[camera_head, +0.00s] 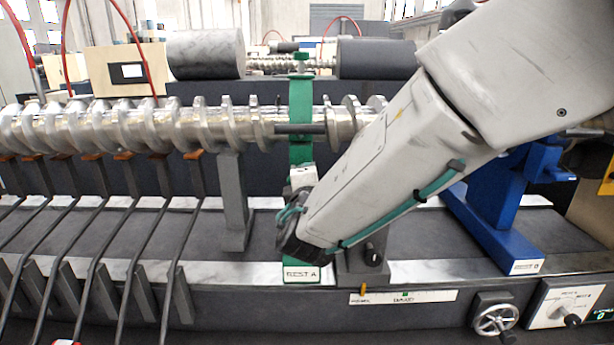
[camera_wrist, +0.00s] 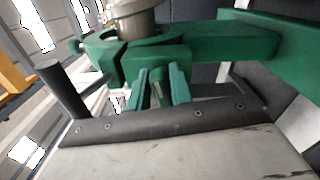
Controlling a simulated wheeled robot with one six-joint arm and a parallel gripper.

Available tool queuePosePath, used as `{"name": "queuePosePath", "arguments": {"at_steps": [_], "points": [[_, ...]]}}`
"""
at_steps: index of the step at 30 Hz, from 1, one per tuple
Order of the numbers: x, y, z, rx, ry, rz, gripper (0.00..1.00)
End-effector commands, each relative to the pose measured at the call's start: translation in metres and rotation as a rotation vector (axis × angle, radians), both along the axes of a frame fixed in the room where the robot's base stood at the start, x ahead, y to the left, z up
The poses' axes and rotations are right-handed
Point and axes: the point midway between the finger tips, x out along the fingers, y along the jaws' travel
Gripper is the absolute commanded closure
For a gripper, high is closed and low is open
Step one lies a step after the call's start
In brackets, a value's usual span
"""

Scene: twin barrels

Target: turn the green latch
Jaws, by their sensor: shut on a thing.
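The green rest (camera_head: 302,98) stands upright around the shiny metal shaft (camera_head: 215,118), with a label reading REST A at its foot. A dark bar crosses its front at shaft height. In the wrist view the green latch (camera_wrist: 150,62) fills the middle, beside a round metal part of the shaft. My gripper (camera_wrist: 160,85) reaches it with two narrow fingers and is shut on it. The exact grip is partly hidden behind my wrist's dark edge. In the head view my arm covers the lower part of the rest, and the fingertips are hidden.
A blue stand (camera_head: 495,215) is right of my arm. A grey post (camera_head: 233,200) and several dark rods stand left of the rest. A handwheel (camera_head: 496,320) and a dial panel (camera_head: 560,305) are at the lower right. A dark post (camera_wrist: 65,88) stands left in the wrist view.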

Motion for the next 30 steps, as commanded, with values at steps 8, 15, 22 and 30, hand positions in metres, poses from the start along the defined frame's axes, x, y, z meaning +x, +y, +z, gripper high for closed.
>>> {"name": "queuePosePath", "arguments": {"at_steps": [8,15,22,30], "points": [[-0.001,0.0011,-0.0046,0.127,0.001,0.004,1.0],[-0.0011,0.0013,-0.0051,0.171,0.0,0.004,1.0],[-0.0011,0.0014,-0.005,0.177,0.0,0.004,1.0],[-0.001,0.0014,-0.0047,0.176,-0.001,0.004,0.64]]}}
